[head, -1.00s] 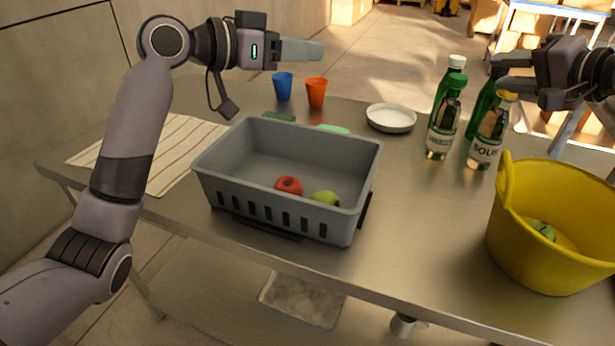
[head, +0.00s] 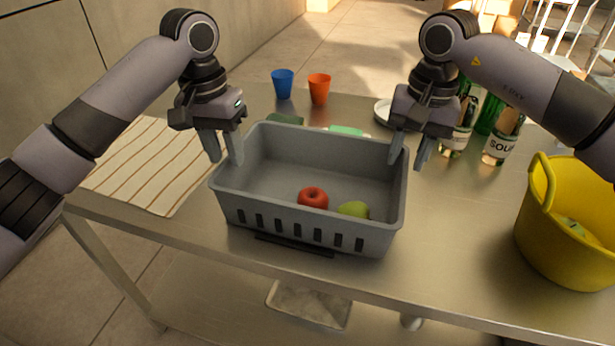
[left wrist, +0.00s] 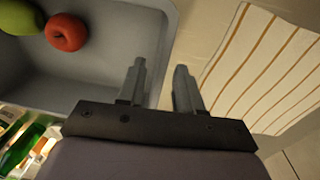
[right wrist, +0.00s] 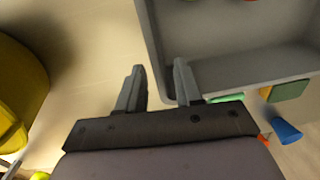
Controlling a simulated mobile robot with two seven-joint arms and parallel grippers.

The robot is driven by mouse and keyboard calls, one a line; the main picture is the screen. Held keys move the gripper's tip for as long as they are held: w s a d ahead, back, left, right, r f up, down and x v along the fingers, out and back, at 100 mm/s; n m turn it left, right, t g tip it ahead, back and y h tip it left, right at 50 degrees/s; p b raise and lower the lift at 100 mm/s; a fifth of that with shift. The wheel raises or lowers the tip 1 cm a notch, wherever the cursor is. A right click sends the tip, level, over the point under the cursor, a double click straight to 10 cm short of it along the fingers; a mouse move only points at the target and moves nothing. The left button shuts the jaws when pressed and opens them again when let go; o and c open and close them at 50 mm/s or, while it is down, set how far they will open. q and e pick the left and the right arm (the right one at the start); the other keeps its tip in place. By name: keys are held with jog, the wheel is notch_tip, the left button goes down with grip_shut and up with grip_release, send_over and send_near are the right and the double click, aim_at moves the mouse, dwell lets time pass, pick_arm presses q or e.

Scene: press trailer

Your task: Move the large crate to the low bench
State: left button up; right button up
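The large grey crate (head: 290,228) stands on the metal table, with a red apple (head: 313,197) and a green fruit (head: 353,210) inside. My left gripper (head: 222,148) is open and points down at the crate's left end wall. In the left wrist view its fingers (left wrist: 162,85) lie on either side of that rim. My right gripper (head: 409,152) is open at the crate's right end wall. In the right wrist view its fingers (right wrist: 157,85) lie around that rim. I cannot tell whether either gripper touches the wall. No low bench is clearly identifiable.
A yellow tub (head: 570,240) stands at the right. Green bottles (head: 500,140), a white plate (head: 383,112), a blue cup (head: 283,83) and an orange cup (head: 319,88) stand behind the crate. A striped cloth (head: 150,165) lies left. A tray (head: 310,303) lies below the table.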

aim_at(232, 181)
pick_arm(q)
jog(key=shift+s, duration=0.2)
pick_arm(e)
jog(key=shift+d+r, duration=0.1)
